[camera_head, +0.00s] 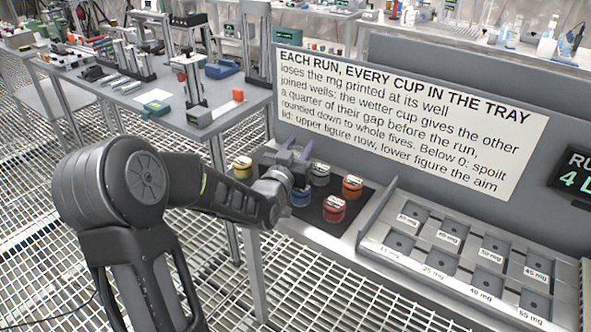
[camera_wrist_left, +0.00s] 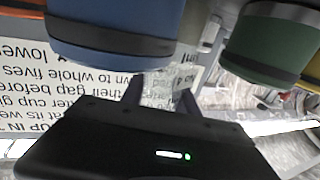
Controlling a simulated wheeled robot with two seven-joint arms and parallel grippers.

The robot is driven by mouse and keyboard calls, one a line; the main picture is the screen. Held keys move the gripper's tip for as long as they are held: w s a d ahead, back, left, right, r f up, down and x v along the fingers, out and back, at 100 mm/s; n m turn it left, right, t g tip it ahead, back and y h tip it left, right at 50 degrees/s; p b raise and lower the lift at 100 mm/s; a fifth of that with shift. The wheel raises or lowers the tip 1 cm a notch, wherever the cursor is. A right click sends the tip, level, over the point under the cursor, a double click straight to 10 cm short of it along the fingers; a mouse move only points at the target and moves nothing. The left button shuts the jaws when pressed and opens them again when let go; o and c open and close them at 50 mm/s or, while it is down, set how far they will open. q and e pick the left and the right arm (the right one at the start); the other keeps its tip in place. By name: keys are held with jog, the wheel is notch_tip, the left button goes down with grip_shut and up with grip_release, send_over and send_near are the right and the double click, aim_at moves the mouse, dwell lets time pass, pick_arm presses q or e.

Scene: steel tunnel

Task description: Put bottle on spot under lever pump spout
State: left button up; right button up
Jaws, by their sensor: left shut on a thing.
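My left gripper (camera_head: 295,150) reaches in over the dark mat with coloured cups, its two purplish fingertips pointing up and away. In the left wrist view the fingers (camera_wrist_left: 160,92) stand close together, with a pale, blurred patch between them. I cannot make out what they hold. A blue cup (camera_wrist_left: 115,30) and a green cup (camera_wrist_left: 268,45) loom close above the fingers there. The blue cup also shows in the head view (camera_head: 300,197), just below the gripper. I cannot pick out the task's bottle, a lever pump or a spot under a spout. My right gripper is not in view.
Yellow (camera_head: 242,167), grey (camera_head: 320,174), orange (camera_head: 352,187) and red (camera_head: 334,209) cups stand around the gripper. A metal tray (camera_head: 375,245) with labelled wells lies to the right. A printed sign (camera_head: 410,115) stands behind. A cluttered bench (camera_head: 130,95) is at back left.

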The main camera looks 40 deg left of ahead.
pick_arm(q)
grip_shut()
dwell(0.5)
notch_tip(320, 180, up, 10)
jog(key=shift+p, duration=0.3)
dwell(0.7)
